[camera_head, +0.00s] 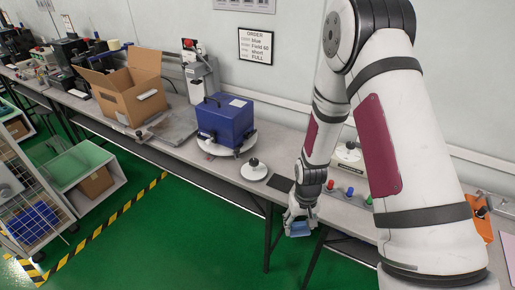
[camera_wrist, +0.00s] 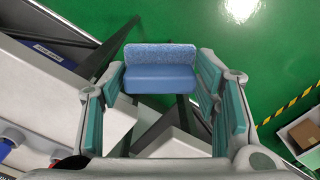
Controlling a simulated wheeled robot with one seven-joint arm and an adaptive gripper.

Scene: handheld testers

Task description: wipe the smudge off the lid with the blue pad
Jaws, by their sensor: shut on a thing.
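The blue pad (camera_head: 299,229) is between the fingers of my gripper (camera_head: 300,221), which is shut on it. In the wrist view the pad (camera_wrist: 160,77) spans the gap between the teal-lined fingers, with a paler, textured strip along its far side. The gripper hangs just off the table's front edge, over the green floor. A round white lid (camera_head: 249,174) with a black knob lies on the table, left of and behind the gripper. A second white knobbed piece (camera_head: 347,158) is partly hidden by my arm. I cannot make out a smudge on either.
A blue case (camera_head: 226,118) on a round white base stands behind the lid, with an open cardboard box (camera_head: 128,93) farther left. A dark flat mat (camera_head: 280,184) and small coloured knobs (camera_head: 349,191) are near my arm.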

